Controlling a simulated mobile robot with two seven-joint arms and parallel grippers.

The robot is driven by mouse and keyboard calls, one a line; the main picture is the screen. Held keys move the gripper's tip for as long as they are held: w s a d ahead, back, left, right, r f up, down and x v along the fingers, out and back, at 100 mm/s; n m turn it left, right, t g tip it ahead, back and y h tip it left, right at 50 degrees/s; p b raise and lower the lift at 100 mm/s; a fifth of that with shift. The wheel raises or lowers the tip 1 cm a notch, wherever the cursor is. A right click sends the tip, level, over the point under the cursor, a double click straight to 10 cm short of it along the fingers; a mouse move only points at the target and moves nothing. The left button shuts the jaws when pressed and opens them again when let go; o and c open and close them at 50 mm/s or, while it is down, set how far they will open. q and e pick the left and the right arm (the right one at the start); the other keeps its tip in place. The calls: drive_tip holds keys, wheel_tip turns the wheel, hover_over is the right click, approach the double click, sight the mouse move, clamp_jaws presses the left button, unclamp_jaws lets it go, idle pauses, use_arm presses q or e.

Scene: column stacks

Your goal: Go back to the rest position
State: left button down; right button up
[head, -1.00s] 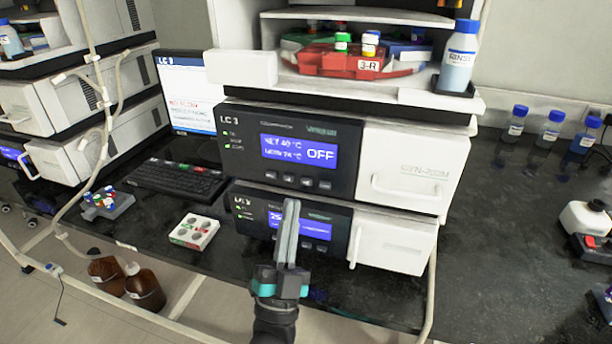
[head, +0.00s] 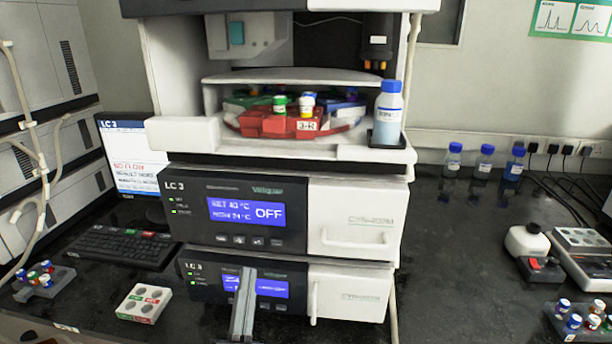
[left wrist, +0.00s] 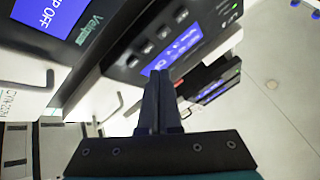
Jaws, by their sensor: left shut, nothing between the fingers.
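My left gripper (head: 243,302) is shut and empty. In the head view its fingers point up in front of the lower instrument module (head: 334,292) and cover part of its blue display. In the left wrist view its closed fingers (left wrist: 159,100) stand before the tilted instrument front. I cannot tell from the pictures how far the fingertips are from the panel. My right gripper is not in view.
The LC 3 module (head: 290,214) reads OFF. A tray above holds a red rack (head: 280,124) and a bottle (head: 388,108). A white block (head: 144,302) and keyboard (head: 120,245) lie left; a vial rack (head: 580,320) lies right. Counter between is mostly clear.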

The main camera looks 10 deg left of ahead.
use_arm(q)
wheel_tip(320, 180, down, 13)
drive_tip(key=s+n+g+h, duration=0.1)
drive_tip(key=s+g+h, duration=0.1)
drive_tip(key=g, duration=1)
drive_tip(key=s+a+f+n+g+y, duration=0.1)
drive_tip(key=s+f+n+g, duration=0.15)
drive_tip(key=s+g, duration=0.45)
drive_tip(key=s+a+f+n+g+y, duration=0.1)
drive_tip(key=s+a+f+n+g, duration=0.15)
drive_tip(key=s, duration=0.85)
drive_tip(key=s+f+m+g+p, duration=0.1)
drive_tip(key=s+f+g+p, duration=0.15)
drive_tip(key=f+p, duration=0.95)
drive_tip(key=s+a+f+p, duration=0.2)
drive_tip(key=s+f, duration=0.8)
drive_tip(key=s, duration=0.5)
drive_tip(key=shift+s, duration=0.2)
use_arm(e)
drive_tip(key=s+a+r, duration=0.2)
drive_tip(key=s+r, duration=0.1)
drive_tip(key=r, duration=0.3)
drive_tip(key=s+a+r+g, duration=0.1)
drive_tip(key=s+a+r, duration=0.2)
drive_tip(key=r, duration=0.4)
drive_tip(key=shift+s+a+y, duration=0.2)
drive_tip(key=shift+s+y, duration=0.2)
